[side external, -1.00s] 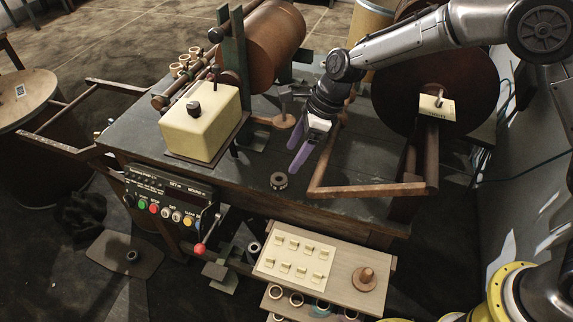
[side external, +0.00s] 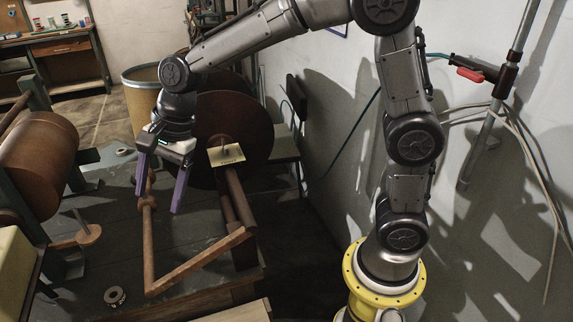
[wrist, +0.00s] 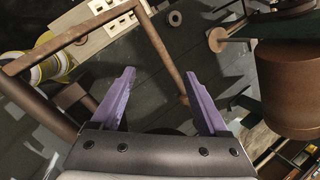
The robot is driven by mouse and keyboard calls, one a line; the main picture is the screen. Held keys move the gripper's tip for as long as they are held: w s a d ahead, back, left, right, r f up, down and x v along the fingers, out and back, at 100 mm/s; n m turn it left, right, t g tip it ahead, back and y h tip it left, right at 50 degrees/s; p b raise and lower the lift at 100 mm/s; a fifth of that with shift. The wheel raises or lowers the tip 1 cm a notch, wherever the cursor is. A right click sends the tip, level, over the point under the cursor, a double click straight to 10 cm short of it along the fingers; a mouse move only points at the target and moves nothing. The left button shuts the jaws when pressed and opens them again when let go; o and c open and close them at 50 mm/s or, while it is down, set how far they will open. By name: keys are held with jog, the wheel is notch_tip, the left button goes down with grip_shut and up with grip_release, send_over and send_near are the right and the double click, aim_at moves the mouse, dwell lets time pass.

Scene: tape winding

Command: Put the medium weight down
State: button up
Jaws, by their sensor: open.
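A small dark ring-shaped weight (side external: 115,297) lies flat on the dark bench top (side external: 190,230), near its front edge. It also shows near the top of the wrist view (wrist: 175,18). I cannot tell from its looks alone whether it is the medium one. My gripper (side external: 158,190) is above the rear part of the bench, apart from the ring.
A brown bar frame (side external: 200,262) stands at the bench's right, close below my gripper. A large brown disc (side external: 245,125) with a pale plate (side external: 226,154) is behind it. A copper drum (side external: 40,150) is at left. A tan barrel (side external: 143,90) stands behind.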

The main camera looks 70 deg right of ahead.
jog(key=s+d+r+n+t+h, duration=0.1)
jog(key=s+d+n, duration=0.6)
jog(key=s, duration=0.5)
jog(key=s+d+r+n+t+h, duration=0.1)
jog(key=s+d+r+n+h, duration=0.1)
jog(key=s+d+n, duration=0.6)
jog(key=s, duration=0.4)
jog(key=shift+s+n+t, duration=0.3)
jog(key=shift+n+t, duration=0.1)
